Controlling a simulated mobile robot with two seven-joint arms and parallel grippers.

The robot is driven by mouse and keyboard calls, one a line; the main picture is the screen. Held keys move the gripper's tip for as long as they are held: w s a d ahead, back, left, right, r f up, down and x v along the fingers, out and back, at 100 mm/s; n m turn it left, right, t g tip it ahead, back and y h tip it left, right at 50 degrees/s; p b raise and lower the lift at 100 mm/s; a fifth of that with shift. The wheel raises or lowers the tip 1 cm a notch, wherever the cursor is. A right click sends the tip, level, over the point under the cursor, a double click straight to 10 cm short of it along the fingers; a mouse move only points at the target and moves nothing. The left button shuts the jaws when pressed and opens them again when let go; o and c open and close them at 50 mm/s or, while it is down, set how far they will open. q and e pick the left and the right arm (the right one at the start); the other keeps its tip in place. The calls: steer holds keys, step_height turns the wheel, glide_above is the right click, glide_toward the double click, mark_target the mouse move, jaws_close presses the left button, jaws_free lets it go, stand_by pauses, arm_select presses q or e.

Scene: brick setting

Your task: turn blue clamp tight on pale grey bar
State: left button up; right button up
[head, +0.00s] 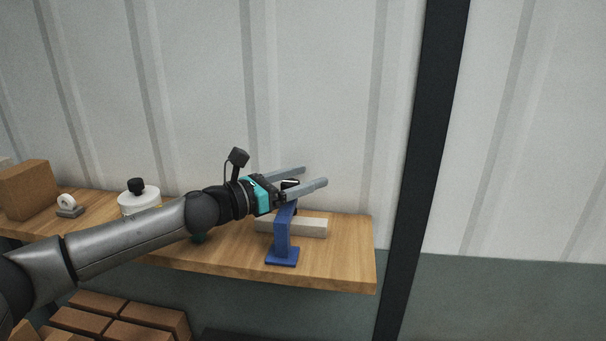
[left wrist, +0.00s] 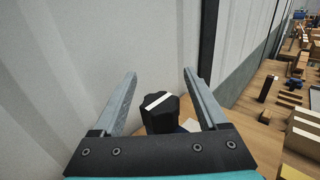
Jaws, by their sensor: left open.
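A blue clamp (head: 282,242) stands on the wooden shelf, its flat foot near the front edge. A pale grey bar (head: 312,227) lies on the shelf behind the clamp's upright, partly hidden by it. My left gripper (head: 314,176) is at the top of the clamp with its fingers pointing right. In the left wrist view it is open (left wrist: 160,76). A dark knob (left wrist: 158,122) with a white stripe shows between the two fingers, closer to the palm than to the tips. I see a gap on each side of the knob. My right gripper is not in view.
The wooden shelf (head: 345,260) ends just right of the clamp. A white jar (head: 139,198) with a black knob, a tape dispenser (head: 68,206) and a brown box (head: 28,188) stand to the left. Bricks (head: 118,318) lie below. A corrugated wall (head: 325,90) is close behind.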

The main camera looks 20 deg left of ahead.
arm_select(q)
jaws_close()
stand_by(0.6)
